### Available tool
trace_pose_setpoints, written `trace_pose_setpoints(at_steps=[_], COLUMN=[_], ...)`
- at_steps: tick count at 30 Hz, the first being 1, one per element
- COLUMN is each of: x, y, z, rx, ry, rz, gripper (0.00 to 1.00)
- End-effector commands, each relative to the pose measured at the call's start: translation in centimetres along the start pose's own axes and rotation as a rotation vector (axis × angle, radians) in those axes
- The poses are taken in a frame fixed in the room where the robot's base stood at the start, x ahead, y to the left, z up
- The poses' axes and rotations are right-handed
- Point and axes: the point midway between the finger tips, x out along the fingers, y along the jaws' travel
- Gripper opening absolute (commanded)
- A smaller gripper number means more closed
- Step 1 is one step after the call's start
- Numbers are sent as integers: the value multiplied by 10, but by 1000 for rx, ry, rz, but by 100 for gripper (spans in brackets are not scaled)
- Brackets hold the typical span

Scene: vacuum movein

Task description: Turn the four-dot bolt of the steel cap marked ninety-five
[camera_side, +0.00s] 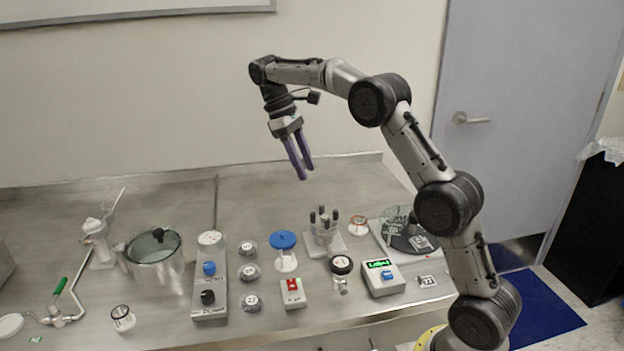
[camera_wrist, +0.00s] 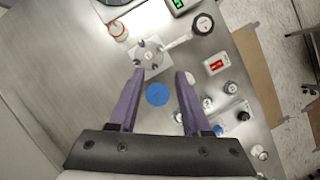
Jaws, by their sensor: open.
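My gripper (camera_side: 305,173) is open and empty, high above the bench, fingers pointing down. It also shows in the wrist view (camera_wrist: 160,74), with the fingers apart. A steel fixture with several dark-topped upright posts (camera_side: 323,238) stands on a light square plate at the back middle of the bench. In the wrist view the fixture (camera_wrist: 150,57) lies just beyond the fingertips. It may be the steel cap with its bolts, but I cannot tell. I cannot read any ninety-five or make out dots on the posts.
A blue-topped stand (camera_side: 284,241) is near the fixture. Round labelled units (camera_side: 248,271), a red-switch box (camera_side: 292,293), a dark-topped jar (camera_side: 341,266) and a green-display box (camera_side: 381,277) stand around. A lidded pot (camera_side: 155,259) is at left. The bench's back strip is largely clear.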

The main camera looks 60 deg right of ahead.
Motion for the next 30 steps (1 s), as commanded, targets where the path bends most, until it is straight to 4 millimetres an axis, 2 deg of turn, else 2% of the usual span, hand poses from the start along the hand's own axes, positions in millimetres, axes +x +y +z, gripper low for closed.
trace_pose_setpoints(at_steps=[5, 8, 13, 16, 18, 24, 30], x=[4, 7, 14, 16, 18, 23, 39], y=[-10, -12, 3, 22, 36, 60, 54], z=[-7, -7, 6, 20, 32, 52, 47], rx=[272, 517, 981, 1238, 1345, 1417, 1417], ry=[28, 41, 23, -8, -23, -18, -22], rz=[-60, -149, -348, -482, -556, -603, -602], gripper=[48, 48, 48, 48, 48, 48, 48])
